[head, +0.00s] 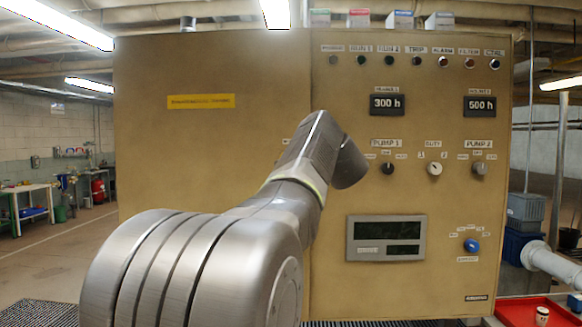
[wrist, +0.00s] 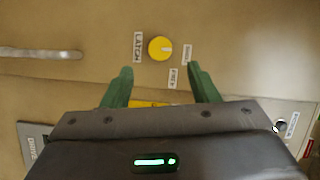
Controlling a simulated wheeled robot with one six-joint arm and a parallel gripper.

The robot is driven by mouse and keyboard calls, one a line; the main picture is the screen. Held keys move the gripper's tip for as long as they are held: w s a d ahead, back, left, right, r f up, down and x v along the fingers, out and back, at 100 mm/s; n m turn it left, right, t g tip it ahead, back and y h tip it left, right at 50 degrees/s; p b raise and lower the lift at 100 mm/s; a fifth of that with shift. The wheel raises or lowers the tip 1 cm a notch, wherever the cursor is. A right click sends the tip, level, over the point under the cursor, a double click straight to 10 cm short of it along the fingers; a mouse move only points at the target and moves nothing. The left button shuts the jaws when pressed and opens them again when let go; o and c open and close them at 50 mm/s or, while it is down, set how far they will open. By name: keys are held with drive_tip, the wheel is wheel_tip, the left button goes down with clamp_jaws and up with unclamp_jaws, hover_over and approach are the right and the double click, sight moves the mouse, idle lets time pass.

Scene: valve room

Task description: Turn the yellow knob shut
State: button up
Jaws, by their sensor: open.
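The yellow knob (wrist: 160,48) is round with a pale pointer line on its face, pointing right in the wrist view. It is on a tan panel, with a LATCH label (wrist: 138,46) to its left and two smaller labels to its right and lower right. My gripper (wrist: 160,69) is open, its two green fingers apart, with the tips just below the knob in the wrist view. Nothing is between the fingertips; whether they touch the panel I cannot tell. In the head view my arm covers the knob and my gripper.
A metal handle (wrist: 40,53) is left of the knob in the wrist view. In the head view the tan cabinet (head: 215,65) carries a white knob (head: 434,169), a blue knob (head: 471,245) and a display (head: 386,238). A red tray (head: 520,312) is at lower right.

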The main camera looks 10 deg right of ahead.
drive_tip(key=s, duration=0.4)
drive_tip(key=s+b, duration=0.1)
drive_tip(key=s, duration=0.1)
drive_tip(key=shift+d, duration=0.3)
drive_tip(key=shift+w+r, duration=0.1)
drive_tip(key=shift+w, duration=0.1)
drive_tip(key=w+a+p, duration=0.1)
drive_tip(key=w+p, duration=0.3)
drive_tip(key=w, duration=0.9)
drive_tip(key=shift+w+a+f, duration=0.25)
drive_tip(key=shift+f, duration=0.1)
